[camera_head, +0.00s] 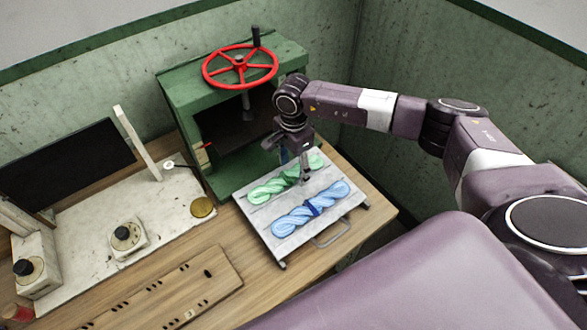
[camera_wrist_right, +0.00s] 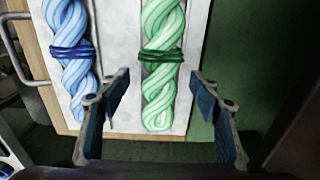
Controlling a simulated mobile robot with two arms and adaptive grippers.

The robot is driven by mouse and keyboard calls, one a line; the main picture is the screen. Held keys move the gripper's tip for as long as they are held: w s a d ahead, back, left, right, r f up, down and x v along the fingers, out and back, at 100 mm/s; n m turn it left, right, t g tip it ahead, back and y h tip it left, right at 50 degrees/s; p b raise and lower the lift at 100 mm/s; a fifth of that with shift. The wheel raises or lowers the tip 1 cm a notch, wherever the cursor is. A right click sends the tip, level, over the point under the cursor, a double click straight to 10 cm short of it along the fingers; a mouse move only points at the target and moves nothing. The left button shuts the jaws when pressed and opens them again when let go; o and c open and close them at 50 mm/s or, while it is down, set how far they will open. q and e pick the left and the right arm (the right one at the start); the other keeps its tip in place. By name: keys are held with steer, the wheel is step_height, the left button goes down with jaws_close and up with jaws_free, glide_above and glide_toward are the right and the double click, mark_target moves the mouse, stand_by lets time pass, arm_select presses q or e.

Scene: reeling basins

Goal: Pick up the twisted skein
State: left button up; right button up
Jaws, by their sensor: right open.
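Two twisted skeins lie side by side on a pale metal tray (camera_head: 258,222). The green skein (camera_head: 268,191) is on the side by the green press, with a dark green band around its middle. The blue skein (camera_head: 290,222) is on the side by the tray's handle, with a dark blue band. My right gripper (camera_head: 304,180) is above the tray and hides part of the green skein. In the right wrist view its open jaws (camera_wrist_right: 160,108) have the green skein (camera_wrist_right: 161,60) between them in the picture, and the blue skein (camera_wrist_right: 72,65) is left of them. My left gripper is not in view.
A green press (camera_head: 185,95) with a red handwheel (camera_head: 212,73) stands close behind the tray. A wire handle (camera_head: 333,234) sticks out from the tray's front. A white panel with a dial (camera_head: 127,237) and a slotted wooden board (camera_head: 165,296) lie left on the wooden table.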

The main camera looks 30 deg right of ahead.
steer(key=shift+f, duration=0.4)
steer(key=shift+c, duration=0.3)
steer(key=c, duration=1.2)
steer(key=shift+r, duration=0.1)
